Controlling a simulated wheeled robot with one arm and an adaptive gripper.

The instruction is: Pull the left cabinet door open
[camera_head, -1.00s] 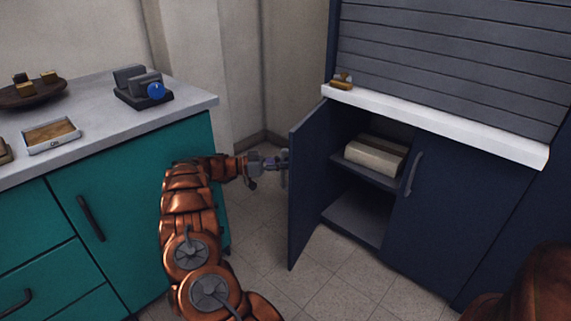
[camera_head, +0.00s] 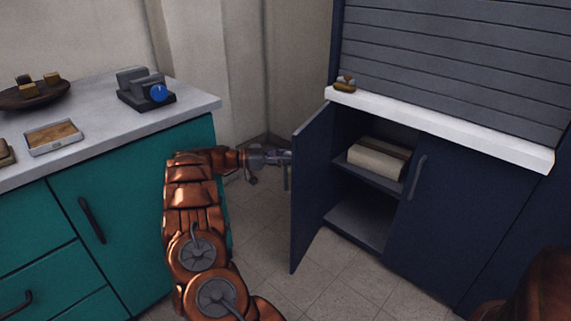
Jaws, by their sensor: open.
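The left cabinet door (camera_head: 312,190) is a dark blue panel on the navy cabinet at right. It stands swung well out from the cabinet, so the shelves inside show. My gripper (camera_head: 284,160) is at the outer face of this door, near its free edge, at the left. It is open. The door's handle looks to be beside the fingers, but it is small, and I cannot tell whether they touch it.
The right cabinet door (camera_head: 453,222) is shut. A cream bundle (camera_head: 378,158) lies on the upper shelf. A teal counter (camera_head: 120,220) stands close to my arm at left. The tiled floor (camera_head: 335,285) before the cabinet is clear.

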